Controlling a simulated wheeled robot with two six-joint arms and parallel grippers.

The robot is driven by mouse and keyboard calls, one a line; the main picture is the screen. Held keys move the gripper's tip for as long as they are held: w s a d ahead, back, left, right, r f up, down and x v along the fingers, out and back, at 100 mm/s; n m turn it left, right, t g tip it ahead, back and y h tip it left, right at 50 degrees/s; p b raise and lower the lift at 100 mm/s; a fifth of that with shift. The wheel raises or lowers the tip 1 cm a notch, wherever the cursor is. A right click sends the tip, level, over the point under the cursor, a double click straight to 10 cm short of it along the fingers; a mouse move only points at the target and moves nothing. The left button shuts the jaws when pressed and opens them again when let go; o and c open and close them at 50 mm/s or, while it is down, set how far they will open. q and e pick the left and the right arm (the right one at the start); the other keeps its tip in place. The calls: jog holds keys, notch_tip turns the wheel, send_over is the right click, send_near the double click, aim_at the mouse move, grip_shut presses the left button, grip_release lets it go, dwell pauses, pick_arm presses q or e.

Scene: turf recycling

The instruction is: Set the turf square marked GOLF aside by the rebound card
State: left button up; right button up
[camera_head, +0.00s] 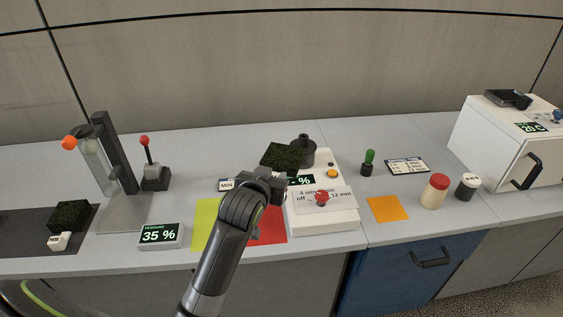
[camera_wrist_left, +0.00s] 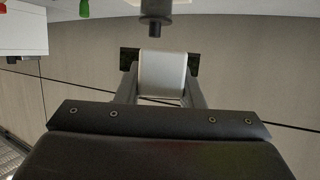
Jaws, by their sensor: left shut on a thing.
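A dark green turf square (camera_head: 282,156) is just past my left gripper (camera_head: 272,178), beside a black knobbed piece on the white device. In the left wrist view the fingers (camera_wrist_left: 158,92) are shut on a pale block (camera_wrist_left: 162,74), with dark turf (camera_wrist_left: 129,57) showing on either side behind it. No lettering is readable on this block. Another dark turf square (camera_head: 70,214) lies on the dark mat at the left, with a small white tag (camera_head: 59,240) whose word is too small to read. I cannot tell which card is the rebound card. My right gripper is not seen.
Yellow-green (camera_head: 204,220), red (camera_head: 273,228) and orange (camera_head: 388,208) squares lie on the counter. A 35 % display (camera_head: 161,236), the white device (camera_head: 325,222), a lettered card (camera_head: 407,166), jars (camera_head: 435,191) and a white oven (camera_head: 502,143) stand around.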

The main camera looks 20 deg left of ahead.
pick_arm(q)
jog(key=s+a+f+p, duration=0.2)
jog(key=a+f, duration=0.4)
jog(key=f, duration=0.6)
jog(key=shift+a+p, duration=0.35)
jog(key=shift+p, duration=0.2)
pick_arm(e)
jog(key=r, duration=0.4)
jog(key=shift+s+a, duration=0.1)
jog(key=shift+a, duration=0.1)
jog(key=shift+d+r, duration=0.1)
pick_arm(q)
notch_tip(320, 180, down, 6)
jog(key=b, duration=0.3)
jog(key=shift+r, duration=0.1)
jog(key=shift+f+b, duration=0.9)
jog(key=shift+f, duration=0.25)
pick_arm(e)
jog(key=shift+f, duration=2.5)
pick_arm(q)
jog(key=shift+f, duration=0.3)
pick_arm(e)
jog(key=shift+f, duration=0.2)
